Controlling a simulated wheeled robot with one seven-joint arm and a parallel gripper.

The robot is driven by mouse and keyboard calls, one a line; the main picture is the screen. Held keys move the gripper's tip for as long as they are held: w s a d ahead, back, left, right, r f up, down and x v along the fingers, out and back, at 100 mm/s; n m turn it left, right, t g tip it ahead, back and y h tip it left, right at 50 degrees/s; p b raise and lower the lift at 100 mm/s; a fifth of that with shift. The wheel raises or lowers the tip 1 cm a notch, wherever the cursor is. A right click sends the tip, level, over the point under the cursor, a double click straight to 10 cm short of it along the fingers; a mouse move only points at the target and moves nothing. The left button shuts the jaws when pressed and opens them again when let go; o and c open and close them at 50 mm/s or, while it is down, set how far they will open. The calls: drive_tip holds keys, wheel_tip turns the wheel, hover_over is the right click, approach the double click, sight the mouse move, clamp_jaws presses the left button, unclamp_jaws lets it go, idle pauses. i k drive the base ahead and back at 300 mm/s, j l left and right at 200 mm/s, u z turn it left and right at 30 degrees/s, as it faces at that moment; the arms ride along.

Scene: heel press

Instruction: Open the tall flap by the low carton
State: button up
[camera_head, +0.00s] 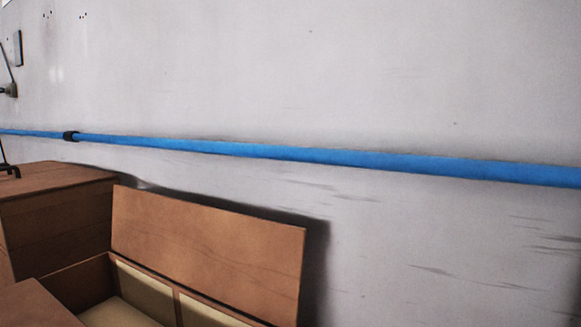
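A brown wood-look flap (205,250) stands raised, leaning back a little, at the lower left in the head view. It rises along the back of a low open box (75,281) of the same brown. The box has pale cream inner faces (143,287) and a divider, and its lower part is cut off by the frame's bottom edge. I cannot tell whether this box is the low carton or whether this is the tall flap of the task. My gripper is not in view.
A taller brown cabinet or box (60,205) stands at the left, with a thin black piece on its top. Another brown surface (38,305) fills the bottom left corner. A blue pipe (330,156) runs along the scuffed grey-white wall (350,70) behind.

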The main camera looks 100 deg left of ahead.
sight(18, 186)
drive_tip(key=u, duration=4.4)
drive_tip(key=j, duration=0.25)
drive_tip(key=i+j, duration=0.1)
drive_tip(key=j, duration=0.4)
drive_tip(key=i+j, duration=0.15)
drive_tip(key=j, duration=0.4)
drive_tip(key=i+j+z, duration=0.1)
drive_tip(key=j, duration=0.4)
